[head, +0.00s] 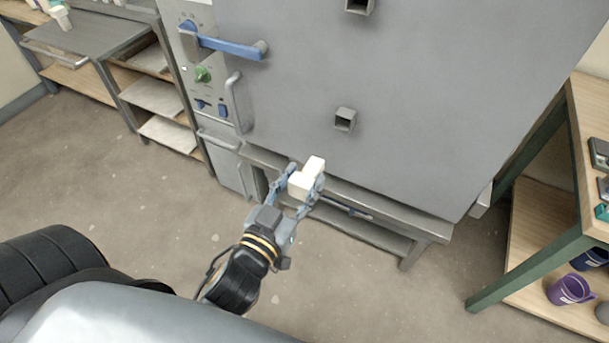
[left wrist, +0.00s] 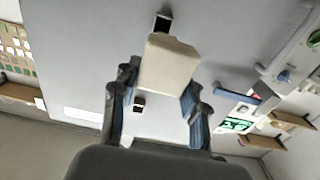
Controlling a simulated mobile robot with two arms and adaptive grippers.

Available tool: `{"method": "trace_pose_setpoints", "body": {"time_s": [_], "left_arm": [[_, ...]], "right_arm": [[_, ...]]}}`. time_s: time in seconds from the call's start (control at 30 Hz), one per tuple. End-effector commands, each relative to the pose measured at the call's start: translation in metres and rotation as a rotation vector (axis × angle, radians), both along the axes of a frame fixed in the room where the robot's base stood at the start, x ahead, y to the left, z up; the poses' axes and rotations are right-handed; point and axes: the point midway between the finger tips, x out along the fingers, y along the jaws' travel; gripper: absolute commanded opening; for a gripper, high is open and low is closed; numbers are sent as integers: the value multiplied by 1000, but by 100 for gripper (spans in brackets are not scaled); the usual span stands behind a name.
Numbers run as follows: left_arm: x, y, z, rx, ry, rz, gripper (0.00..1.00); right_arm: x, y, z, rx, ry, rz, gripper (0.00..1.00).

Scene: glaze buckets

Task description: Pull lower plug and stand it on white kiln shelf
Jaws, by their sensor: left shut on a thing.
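The off-white, stepped block plug (head: 314,166) is held between the fingers of my left gripper (head: 306,184), in front of the grey kiln door's lower part. The plug also shows large in the left wrist view (left wrist: 168,68), with the fingers on both sides. The lower square port (head: 345,118) in the door is open and dark, apart from the plug. White slabs, which may be kiln shelves, lie on the rack at the left, one higher (head: 152,98) and one lower (head: 167,135). My right gripper is not in view.
The kiln door (head: 420,90) fills the middle, with an upper port (head: 358,5) and a blue handle (head: 232,47). A low metal stand (head: 385,228) is under it. A wooden bench (head: 590,140) with a purple bucket (head: 570,289) stands right. The floor at left is clear.

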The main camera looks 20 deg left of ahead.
Motion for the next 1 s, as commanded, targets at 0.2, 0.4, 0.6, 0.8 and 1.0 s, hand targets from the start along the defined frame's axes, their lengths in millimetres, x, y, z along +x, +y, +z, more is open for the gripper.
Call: {"method": "trace_pose_setpoints", "body": {"time_s": [0.2, 0.4, 0.6, 0.8, 1.0], "left_arm": [[0, 0, 0, 0, -1, 0, 10], [-8, 0, -1, -1, 1, 0, 10], [-18, 1, -1, -1, 0, 0, 10], [-28, 1, -1, 0, 0, 1, 10], [-39, 1, -1, -2, 1, 1, 10]], "right_arm": [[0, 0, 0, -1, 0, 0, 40], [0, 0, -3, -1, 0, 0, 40], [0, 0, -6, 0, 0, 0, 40], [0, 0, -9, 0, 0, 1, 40], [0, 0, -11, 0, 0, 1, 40]]}}
